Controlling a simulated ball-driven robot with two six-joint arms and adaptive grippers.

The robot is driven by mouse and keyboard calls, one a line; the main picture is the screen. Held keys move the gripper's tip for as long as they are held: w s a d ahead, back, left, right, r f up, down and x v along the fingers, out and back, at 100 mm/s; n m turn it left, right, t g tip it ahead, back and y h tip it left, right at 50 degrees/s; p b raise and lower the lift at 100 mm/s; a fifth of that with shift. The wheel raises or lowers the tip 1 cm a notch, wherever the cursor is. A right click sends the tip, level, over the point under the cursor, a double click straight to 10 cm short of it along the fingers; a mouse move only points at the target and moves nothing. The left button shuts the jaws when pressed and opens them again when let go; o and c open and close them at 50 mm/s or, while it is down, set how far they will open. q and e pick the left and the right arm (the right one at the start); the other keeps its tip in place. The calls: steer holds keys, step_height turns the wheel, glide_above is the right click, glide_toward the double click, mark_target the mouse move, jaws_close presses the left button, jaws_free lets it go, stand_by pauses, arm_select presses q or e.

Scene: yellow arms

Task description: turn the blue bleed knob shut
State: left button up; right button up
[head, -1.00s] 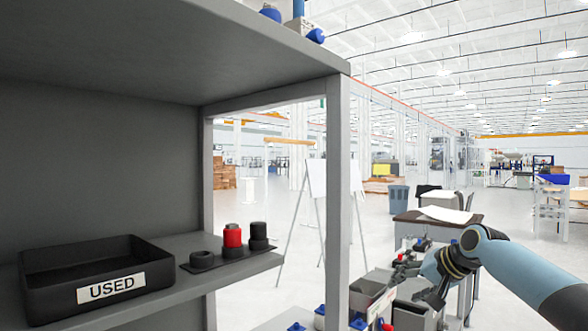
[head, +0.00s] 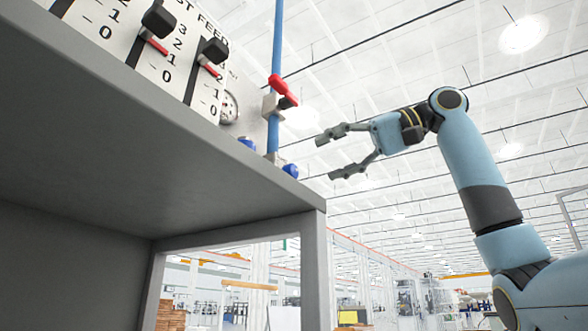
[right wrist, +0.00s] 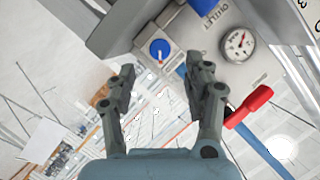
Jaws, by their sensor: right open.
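A round blue knob (right wrist: 159,50) with a red mark on its face sits on a grey block in the right wrist view, ahead of my fingertips. In the head view a blue knob (head: 290,170) shows at the shelf top's right corner, at the foot of a blue pipe, and another blue knob (head: 247,142) lies left of it. I cannot read a bleed label. My right gripper (head: 328,157) is open and empty, to the right of the knobs and apart from them. It also shows in the wrist view (right wrist: 163,70). My left gripper is out of view.
A red valve handle (head: 282,88) sits on the blue pipe (head: 277,45) above the knobs. A gauge (head: 229,107) and a panel with black levers (head: 212,50) stand to the left. The grey shelf (head: 180,150) lies below. Open air surrounds my right gripper.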

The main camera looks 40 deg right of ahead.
mark_target(295, 171)
steer(key=p+x, duration=0.2)
steer(key=x, duration=0.5)
steer(key=shift+w, duration=0.1)
jaws_close()
